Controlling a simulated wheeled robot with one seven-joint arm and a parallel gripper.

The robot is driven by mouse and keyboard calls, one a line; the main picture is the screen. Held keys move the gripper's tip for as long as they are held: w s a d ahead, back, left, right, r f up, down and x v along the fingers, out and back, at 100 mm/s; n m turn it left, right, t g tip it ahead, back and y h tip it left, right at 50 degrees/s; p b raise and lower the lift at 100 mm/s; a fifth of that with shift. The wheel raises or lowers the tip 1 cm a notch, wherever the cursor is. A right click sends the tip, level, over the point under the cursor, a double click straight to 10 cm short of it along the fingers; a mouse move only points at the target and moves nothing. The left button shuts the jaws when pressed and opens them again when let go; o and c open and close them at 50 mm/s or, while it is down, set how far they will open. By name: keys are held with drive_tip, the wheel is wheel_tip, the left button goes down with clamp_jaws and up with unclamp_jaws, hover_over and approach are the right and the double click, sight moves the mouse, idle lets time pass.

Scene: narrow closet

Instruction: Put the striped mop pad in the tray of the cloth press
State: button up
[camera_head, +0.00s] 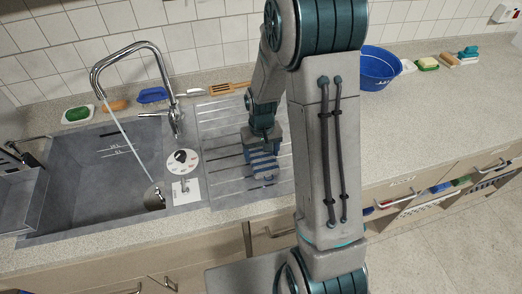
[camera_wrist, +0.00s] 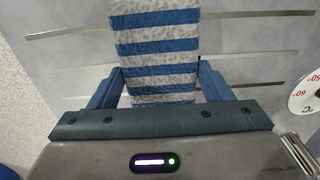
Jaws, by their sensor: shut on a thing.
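The blue-and-white striped mop pad (camera_head: 264,168) is at the ribbed drainboard right of the sink. My gripper (camera_head: 263,143) points down over it and is shut on it. In the wrist view the striped pad (camera_wrist: 155,45) runs between the two blue fingers of my gripper (camera_wrist: 160,88) and extends beyond them. Whether the pad touches the drainboard I cannot tell. A grey open tray-like box (camera_head: 18,200) stands at the left edge, partly cut off, with a dark handle behind it. It may be the cloth press; I cannot tell for sure.
The grey sink (camera_head: 85,175) with a tall tap (camera_head: 130,55) lies between the box and the drainboard (camera_head: 220,125). A round dial card (camera_head: 182,161) lies at the sink's right side. Brushes and sponges line the back. A blue bowl (camera_head: 378,70) stands right of my arm.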

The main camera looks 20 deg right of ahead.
drive_tip(key=shift+f, duration=0.2)
drive_tip(key=shift+f, duration=0.2)
drive_tip(key=o, duration=1.1)
drive_tip(key=shift+r, duration=0.1)
drive_tip(key=shift+c, duration=0.2)
